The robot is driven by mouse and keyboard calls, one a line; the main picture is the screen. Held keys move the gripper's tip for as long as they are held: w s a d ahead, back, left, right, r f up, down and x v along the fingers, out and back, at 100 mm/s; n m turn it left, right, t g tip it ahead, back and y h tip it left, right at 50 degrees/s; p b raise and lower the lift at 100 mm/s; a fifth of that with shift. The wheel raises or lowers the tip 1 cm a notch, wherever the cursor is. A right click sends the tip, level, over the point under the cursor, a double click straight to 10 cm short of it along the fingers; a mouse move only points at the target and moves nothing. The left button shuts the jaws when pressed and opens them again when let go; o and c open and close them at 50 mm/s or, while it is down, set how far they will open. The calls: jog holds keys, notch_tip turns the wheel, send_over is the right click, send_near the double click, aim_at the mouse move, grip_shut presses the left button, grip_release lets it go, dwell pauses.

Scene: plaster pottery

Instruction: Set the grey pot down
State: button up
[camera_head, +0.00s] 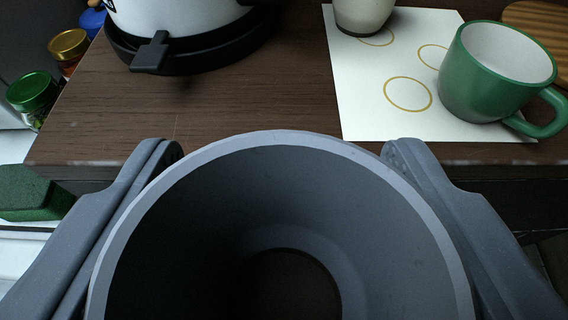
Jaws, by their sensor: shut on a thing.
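The grey pot (272,148) fills the lower middle of the view, its round rim and dark hollow inside facing me. My gripper (282,160) is shut on the grey pot, with one finger on each side of its outer wall. The pot is in front of the near edge of a dark wooden table (260,85), and its rim overlaps that edge in the picture. I cannot see the pot's underside or what is below it.
A white mat (370,118) with gold rings lies on the table, bearing a green mug (480,75) and a cream pot (362,12). A white appliance with a black base (200,50) stands at back left. Jars (33,92) stand left of the table. Bare wood lies between appliance and mat.

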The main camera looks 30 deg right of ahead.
jog(key=w+a+f+n+y, duration=0.2)
jog(key=w+a+f, duration=0.1)
jog(key=a, duration=0.6)
jog(key=w+a+f+n+t+y, duration=0.1)
jog(key=w+a+f+n+y, duration=0.1)
jog(key=a, duration=0.8)
jog(key=w+a+f+n+t+y, duration=0.1)
jog(key=w+a+f+n+y, duration=0.1)
jog(key=w+a, duration=0.4)
jog(key=a+f+y, duration=0.1)
jog(key=a+f, duration=0.1)
jog(key=a, duration=0.2)
